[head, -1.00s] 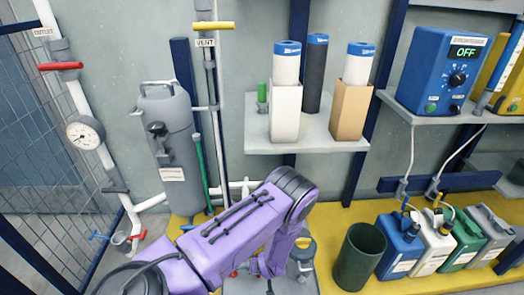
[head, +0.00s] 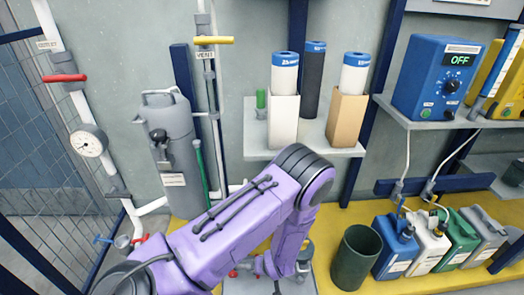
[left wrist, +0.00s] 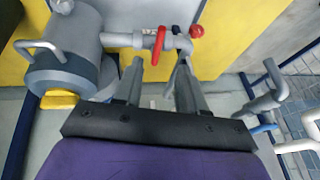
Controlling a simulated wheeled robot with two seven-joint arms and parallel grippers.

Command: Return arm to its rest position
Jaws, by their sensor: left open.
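My purple left arm (head: 235,215) crosses the lower middle of the head view, its forearm bending down behind the elbow. My left gripper (left wrist: 158,68) shows in the left wrist view with its two grey fingers apart and nothing between them. A grey pipe with a red valve handle (left wrist: 160,44) lies just beyond the fingertips; I cannot tell how wide the gap is. In the head view the fingers are hidden low behind the arm. My right gripper is in neither view.
A grey cylinder (head: 174,150) and a pipe with a gauge (head: 88,143) stand at left. A shelf (head: 315,140) holds filter cartridges. A green bin (head: 354,260) and several jugs (head: 397,247) stand at right. A grey vessel (left wrist: 65,65) is close left of the gripper.

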